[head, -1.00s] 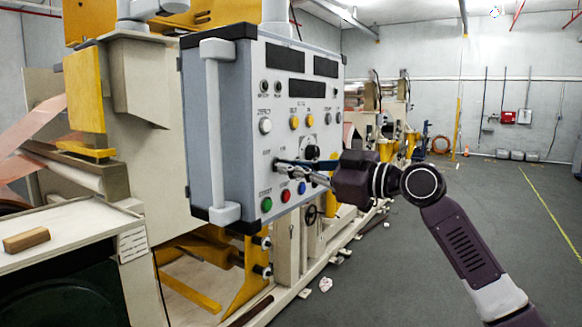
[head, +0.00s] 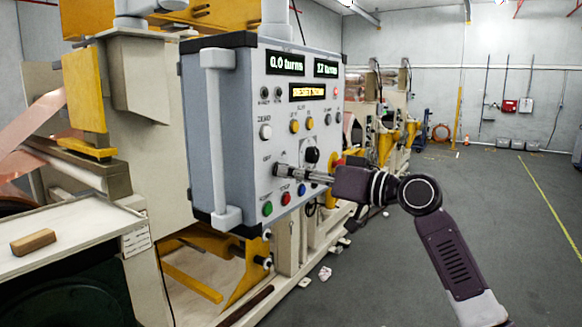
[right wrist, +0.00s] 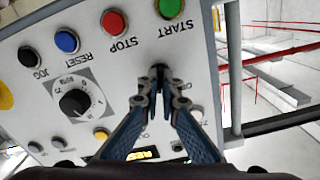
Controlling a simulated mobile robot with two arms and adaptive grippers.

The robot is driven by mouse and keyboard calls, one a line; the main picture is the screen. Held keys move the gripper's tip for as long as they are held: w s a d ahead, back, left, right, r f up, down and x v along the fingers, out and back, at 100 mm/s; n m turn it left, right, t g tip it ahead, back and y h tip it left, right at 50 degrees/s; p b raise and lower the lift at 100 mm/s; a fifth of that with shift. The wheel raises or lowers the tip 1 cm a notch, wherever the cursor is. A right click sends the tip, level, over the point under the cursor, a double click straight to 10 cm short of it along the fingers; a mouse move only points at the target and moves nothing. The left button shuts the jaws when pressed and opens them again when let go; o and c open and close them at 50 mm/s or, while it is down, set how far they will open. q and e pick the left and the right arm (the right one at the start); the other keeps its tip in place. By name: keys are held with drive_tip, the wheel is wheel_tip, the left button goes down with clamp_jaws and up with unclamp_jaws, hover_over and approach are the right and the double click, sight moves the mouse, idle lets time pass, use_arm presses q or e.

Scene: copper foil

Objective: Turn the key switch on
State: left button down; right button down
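The key switch (head: 277,168) is on the grey-white control panel (head: 252,130), at the panel's lower left in the head view. In the right wrist view the key switch (right wrist: 160,69) is small and dark, mostly covered by the fingertips. My right gripper (head: 281,170) reaches in from the right with its fingertips at the switch. In the wrist view its blue fingers (right wrist: 159,82) converge and look shut on the key. The panel's displays (head: 285,62) are lit, with green and amber text. My left gripper is not in view.
Close by are a green START button (right wrist: 170,7), a red STOP button (right wrist: 113,21), a blue RESET button (right wrist: 67,41) and a black dial (right wrist: 75,102). A handle bar (head: 215,130) runs along the panel's left edge. Floor (head: 470,240) at right is open.

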drive_tip(key=shift+m+p, duration=0.45)
drive_tip(key=shift+m, duration=0.65)
drive_tip(key=c, duration=2.2)
unclamp_jaws()
drive_tip(key=shift+d, duration=0.15)
drive_tip(key=v, duration=1.2)
